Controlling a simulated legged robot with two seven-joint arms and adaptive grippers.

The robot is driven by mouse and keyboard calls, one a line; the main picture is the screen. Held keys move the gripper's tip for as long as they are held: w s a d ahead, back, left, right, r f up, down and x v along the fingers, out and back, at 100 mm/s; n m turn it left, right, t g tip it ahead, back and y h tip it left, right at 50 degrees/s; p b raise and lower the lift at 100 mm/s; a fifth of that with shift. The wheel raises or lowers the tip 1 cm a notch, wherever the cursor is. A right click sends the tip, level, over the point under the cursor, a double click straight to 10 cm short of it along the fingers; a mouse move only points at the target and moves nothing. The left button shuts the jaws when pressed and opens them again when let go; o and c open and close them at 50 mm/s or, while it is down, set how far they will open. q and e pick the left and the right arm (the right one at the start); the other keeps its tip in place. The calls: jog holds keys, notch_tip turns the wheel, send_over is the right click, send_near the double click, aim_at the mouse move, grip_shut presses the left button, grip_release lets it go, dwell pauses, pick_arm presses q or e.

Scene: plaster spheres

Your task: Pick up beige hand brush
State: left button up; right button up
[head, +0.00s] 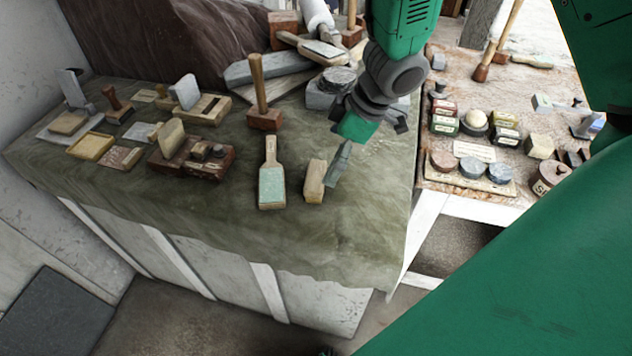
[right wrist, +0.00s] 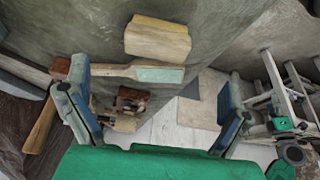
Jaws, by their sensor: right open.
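The beige hand brush (head: 315,181) looks like a small block with a paler wooden side. It rests near the front of the cloth-covered table, right of a wooden-handled paddle with a pale teal pad (head: 271,186). In the right wrist view the brush (right wrist: 157,40) lies at the top, beyond the paddle (right wrist: 160,74). My right gripper (head: 368,147) is open and empty. One finger is just right of the brush in the head view; contact cannot be told. In the right wrist view its fingers (right wrist: 155,78) are spread wide. My left gripper is not in view.
A mallet (head: 264,118) stands upright behind the paddle. A dark red box with tools (head: 190,158) and several blocks crowd the table's left. A second table (head: 460,190) at the right holds jars and small blocks. The cloth's front (head: 300,235) is clear.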

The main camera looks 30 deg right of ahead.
aim_at(317, 173)
jog(key=f, duration=0.1)
jog(key=w+a+f, duration=0.1)
jog(key=w+f, duration=0.1)
jog(key=shift+a, duration=0.35)
jog(key=shift+d+f+b, duration=0.1)
jog(key=shift+f+b, duration=0.2)
jog(key=shift+b, duration=0.05)
jog(key=f, duration=0.3)
jog(key=f+b, duration=0.1)
jog(key=shift+w+d+f, duration=0.15)
jog(key=shift+w, duration=0.25)
jog(key=shift+w+a+f, duration=0.1)
jog(key=shift+a, duration=0.1)
jog(key=shift+a+r, duration=0.2)
jog(key=shift+a, duration=0.45)
jog(key=c, duration=1.2)
jog(key=shift+s+d, duration=0.2)
jog(key=shift+d, duration=0.2)
jog(key=shift+r, duration=0.35)
notch_tip(317, 173, up, 9)
jog(key=p, duration=0.3)
jog(key=shift+a+p, duration=0.1)
jog(key=shift+p, duration=0.2)
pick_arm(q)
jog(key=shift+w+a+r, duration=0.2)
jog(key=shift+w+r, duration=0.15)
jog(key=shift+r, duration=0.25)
pick_arm(e)
jog(key=shift+w+r, duration=0.1)
jog(key=shift+r, duration=0.05)
